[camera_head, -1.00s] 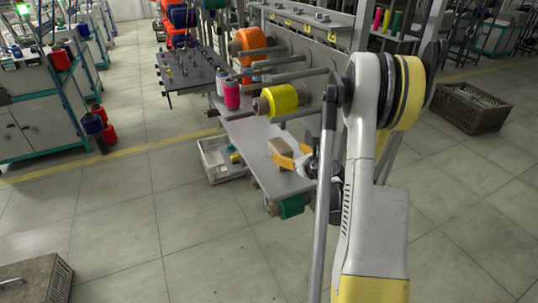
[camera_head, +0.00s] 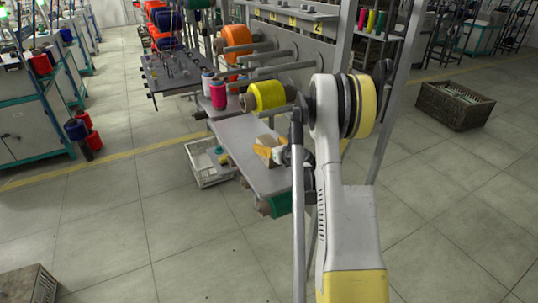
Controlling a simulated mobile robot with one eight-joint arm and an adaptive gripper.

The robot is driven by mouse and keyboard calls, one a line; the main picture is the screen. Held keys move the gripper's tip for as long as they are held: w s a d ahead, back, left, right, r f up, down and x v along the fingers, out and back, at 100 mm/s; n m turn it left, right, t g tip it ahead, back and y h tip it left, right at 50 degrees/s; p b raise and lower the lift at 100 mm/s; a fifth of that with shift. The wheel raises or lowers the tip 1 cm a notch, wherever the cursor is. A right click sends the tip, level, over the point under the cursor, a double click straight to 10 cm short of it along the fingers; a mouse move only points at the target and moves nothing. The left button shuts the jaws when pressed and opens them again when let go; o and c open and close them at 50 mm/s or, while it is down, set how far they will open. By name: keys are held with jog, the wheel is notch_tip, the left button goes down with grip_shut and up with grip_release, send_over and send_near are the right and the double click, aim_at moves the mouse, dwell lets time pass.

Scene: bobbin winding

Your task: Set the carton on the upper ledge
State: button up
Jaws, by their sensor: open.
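The small brown carton (camera_head: 266,141) sits on the grey lower shelf (camera_head: 236,129) of the winding frame, near the shelf's right edge. My gripper (camera_head: 267,152), with orange fingers, is at the carton's near side. It is open. My arm hides part of the gripper, and I cannot tell whether the fingers touch the carton. A higher grey ledge (camera_head: 290,11) runs along the top of the frame, well above the carton.
A yellow bobbin (camera_head: 267,95) and an orange bobbin (camera_head: 237,36) stick out above the shelf. A pink cone (camera_head: 218,96) stands behind. A green roll (camera_head: 279,204) hangs at the near end. A white crate (camera_head: 207,170) is on the floor. Floor in front is clear.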

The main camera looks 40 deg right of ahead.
jog(key=c, duration=1.4)
jog(key=shift+r, duration=0.2)
jog(key=shift+c, duration=0.2)
